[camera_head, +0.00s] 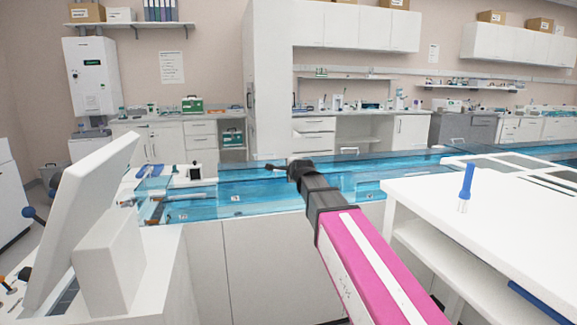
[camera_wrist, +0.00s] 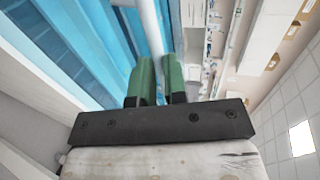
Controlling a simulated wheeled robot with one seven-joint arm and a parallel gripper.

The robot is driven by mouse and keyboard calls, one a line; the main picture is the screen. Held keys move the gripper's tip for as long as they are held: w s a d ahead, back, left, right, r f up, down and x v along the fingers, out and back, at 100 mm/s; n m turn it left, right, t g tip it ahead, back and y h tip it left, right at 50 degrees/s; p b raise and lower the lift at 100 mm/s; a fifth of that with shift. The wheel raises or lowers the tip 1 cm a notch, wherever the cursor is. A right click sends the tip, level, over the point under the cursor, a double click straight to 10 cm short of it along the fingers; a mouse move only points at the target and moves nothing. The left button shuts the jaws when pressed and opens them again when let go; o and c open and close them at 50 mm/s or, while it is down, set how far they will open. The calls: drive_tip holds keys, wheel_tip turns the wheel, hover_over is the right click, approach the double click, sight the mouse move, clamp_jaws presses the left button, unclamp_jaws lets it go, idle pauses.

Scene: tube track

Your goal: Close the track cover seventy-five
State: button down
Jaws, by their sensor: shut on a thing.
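The track (camera_head: 255,205) is a long run of clear blue covers across the head view, above white cabinets. Small number labels on it are too small to read for certain. My gripper (camera_head: 291,167) is at the track's upper edge, at the end of my pink arm. In the wrist view my gripper (camera_wrist: 157,85) has its green fingers closed around a pale round bar (camera_wrist: 150,28), which looks like a cover handle. The blue cover (camera_wrist: 95,40) lies left of the fingers there. The bar's contact with the fingers is partly hidden.
A white table (camera_head: 480,205) with a blue-capped tube (camera_head: 466,188) stands close on the right. A white slanted machine panel (camera_head: 82,220) stands at the left. Counters and cabinets (camera_head: 185,140) line the back wall beyond the track.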

sight(294, 186)
drive_tip(key=s+d+f, duration=0.1)
drive_tip(key=s+f, duration=0.4)
drive_tip(key=f, duration=0.1)
drive_tip(key=shift+s+d+f, duration=0.35)
drive_tip(key=shift+s+f, duration=0.05)
drive_tip(key=c, duration=1.2)
unclamp_jaws()
drive_tip(key=shift+f, duration=0.1)
drive_tip(key=shift+o, duration=0.2)
